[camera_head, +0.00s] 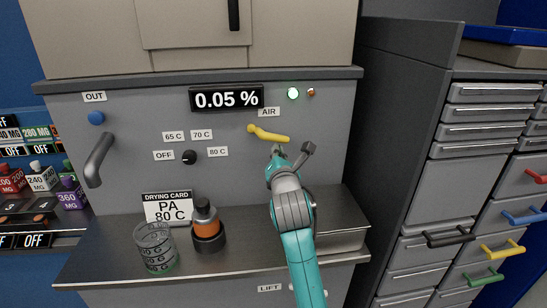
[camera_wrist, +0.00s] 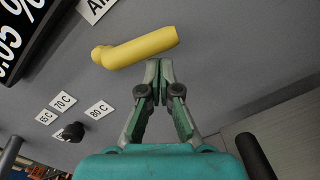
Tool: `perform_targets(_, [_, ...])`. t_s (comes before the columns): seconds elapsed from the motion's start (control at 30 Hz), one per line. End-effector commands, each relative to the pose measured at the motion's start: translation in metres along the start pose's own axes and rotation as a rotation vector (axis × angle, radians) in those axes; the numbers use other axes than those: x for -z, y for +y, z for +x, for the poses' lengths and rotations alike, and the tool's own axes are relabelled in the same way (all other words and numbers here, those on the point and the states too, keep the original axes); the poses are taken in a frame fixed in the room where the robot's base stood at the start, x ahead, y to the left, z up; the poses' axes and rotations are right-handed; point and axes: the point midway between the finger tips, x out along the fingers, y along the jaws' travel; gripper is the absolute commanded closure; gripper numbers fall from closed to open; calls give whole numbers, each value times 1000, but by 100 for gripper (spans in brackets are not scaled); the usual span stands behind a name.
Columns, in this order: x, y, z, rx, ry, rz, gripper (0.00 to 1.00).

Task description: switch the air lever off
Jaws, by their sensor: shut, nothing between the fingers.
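The yellow air lever (camera_head: 268,134) is on the grey machine panel below the AIR label (camera_head: 269,112). It lies nearly level, its pivot at the left and its handle pointing right and slightly down. In the wrist view the lever (camera_wrist: 137,48) shows just beyond the fingertips. My gripper (camera_head: 292,151) is shut and empty, just below the right end of the lever. In the wrist view its fingertips (camera_wrist: 159,66) are together, close under the handle; I cannot tell if they touch it.
A black dial (camera_head: 189,157) is left of the lever. A shelf (camera_head: 105,255) below carries a drying card (camera_head: 168,207), a glass jar (camera_head: 155,247) and a black-and-orange bottle (camera_head: 207,228). Drawer cabinets stand right.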

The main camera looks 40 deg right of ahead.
Motion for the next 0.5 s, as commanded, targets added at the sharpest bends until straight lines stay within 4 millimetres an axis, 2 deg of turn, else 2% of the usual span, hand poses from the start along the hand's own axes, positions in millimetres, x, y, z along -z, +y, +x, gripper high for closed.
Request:
perform_targets(0.2, [-13,2,0,-1,-2,2,100])
perform_targets(0.5, [-22,4,1,-2,-2,2,100])
